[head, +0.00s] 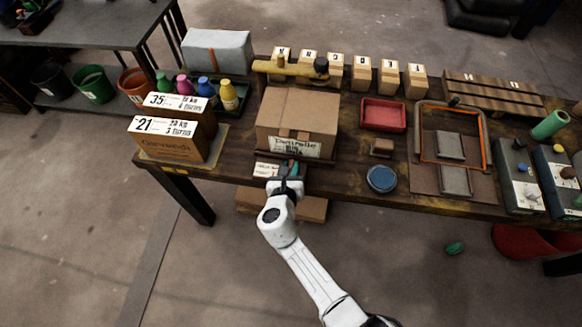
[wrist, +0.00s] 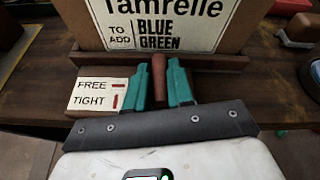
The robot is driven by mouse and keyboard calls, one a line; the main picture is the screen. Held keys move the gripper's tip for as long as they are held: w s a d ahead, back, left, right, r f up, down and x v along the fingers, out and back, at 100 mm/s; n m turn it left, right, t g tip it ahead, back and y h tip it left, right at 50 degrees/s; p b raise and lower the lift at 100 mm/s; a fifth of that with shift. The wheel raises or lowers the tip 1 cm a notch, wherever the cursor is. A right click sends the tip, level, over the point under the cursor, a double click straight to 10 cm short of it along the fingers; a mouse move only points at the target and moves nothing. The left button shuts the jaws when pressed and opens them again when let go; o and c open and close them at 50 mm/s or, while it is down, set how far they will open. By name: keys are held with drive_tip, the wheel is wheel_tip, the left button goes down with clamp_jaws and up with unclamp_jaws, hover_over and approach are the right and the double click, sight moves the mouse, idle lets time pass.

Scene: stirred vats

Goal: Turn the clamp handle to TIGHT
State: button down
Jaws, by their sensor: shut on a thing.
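The clamp handle (wrist: 159,66) is a short reddish-brown rod, seen in the wrist view between the two teal fingers of my gripper (wrist: 159,80). My gripper is shut on it; the fingers hide its sides. A white label (wrist: 97,94) to its left reads FREE above and TIGHT below, each with a red mark. In the head view my gripper (head: 290,170) is at the table's front edge, just right of the label (head: 266,170).
A cardboard box (head: 297,113) labelled Tamrelle, to add blue green, stands right behind the handle. Brown cartons (head: 170,148) stand left. A blue round dish (head: 381,178), a small brown block (head: 381,147) and a red tray (head: 383,114) lie right. Floor in front is mostly open.

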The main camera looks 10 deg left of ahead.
drive_tip(key=shift+w+r+m+h, duration=0.1)
drive_tip(key=shift+m+h, duration=0.5)
drive_tip(key=c, duration=1)
unclamp_jaws()
drive_tip(key=shift+c, duration=0.2)
drive_tip(key=p+v, duration=0.2)
drive_tip(key=v, duration=0.8)
drive_tip(key=shift+s+a, duration=0.15)
drive_tip(key=shift+s, duration=0.25)
drive_tip(key=shift+r, duration=0.1)
